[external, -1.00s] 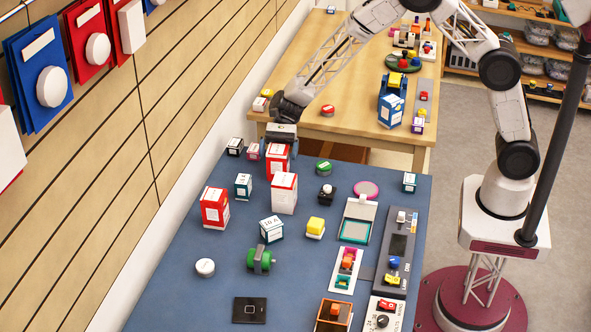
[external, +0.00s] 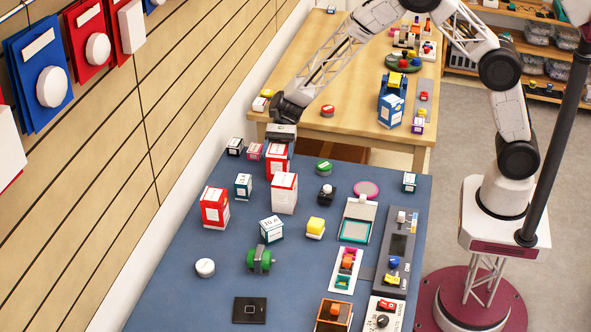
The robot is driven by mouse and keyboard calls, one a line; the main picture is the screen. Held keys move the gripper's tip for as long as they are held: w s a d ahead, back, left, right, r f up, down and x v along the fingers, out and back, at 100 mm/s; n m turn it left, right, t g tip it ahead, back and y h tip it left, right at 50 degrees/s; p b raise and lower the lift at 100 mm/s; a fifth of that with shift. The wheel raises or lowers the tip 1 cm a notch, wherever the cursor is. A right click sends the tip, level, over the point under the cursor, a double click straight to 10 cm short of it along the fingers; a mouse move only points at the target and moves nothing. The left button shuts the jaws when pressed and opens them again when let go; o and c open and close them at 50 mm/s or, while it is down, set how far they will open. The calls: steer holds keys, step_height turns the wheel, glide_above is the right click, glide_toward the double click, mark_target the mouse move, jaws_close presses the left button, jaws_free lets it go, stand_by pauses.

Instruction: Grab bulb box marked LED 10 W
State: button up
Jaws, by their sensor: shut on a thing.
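My gripper (external: 280,140) is at the far left part of the blue table, pointing down. It is shut on a red and white box (external: 277,160), which stands behind a taller white box with a red top edge (external: 284,193). The held box's label is too small to read, and its lower part is partly hidden by the white box. Another red and white box (external: 214,207) stands at the left, its print also unreadable. I cannot tell from the print which box is marked LED 10 W.
Small boxes (external: 243,186) stand close by on the left. A white and green box marked 10 A (external: 271,229), a yellow-topped block (external: 315,228) and a green-wheeled item (external: 260,259) are nearer. Switch panels (external: 398,250) line the right. A wooden table (external: 350,125) is behind.

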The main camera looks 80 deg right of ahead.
steer(key=shift+r, duration=0.1)
steer(key=shift+r, duration=4.9)
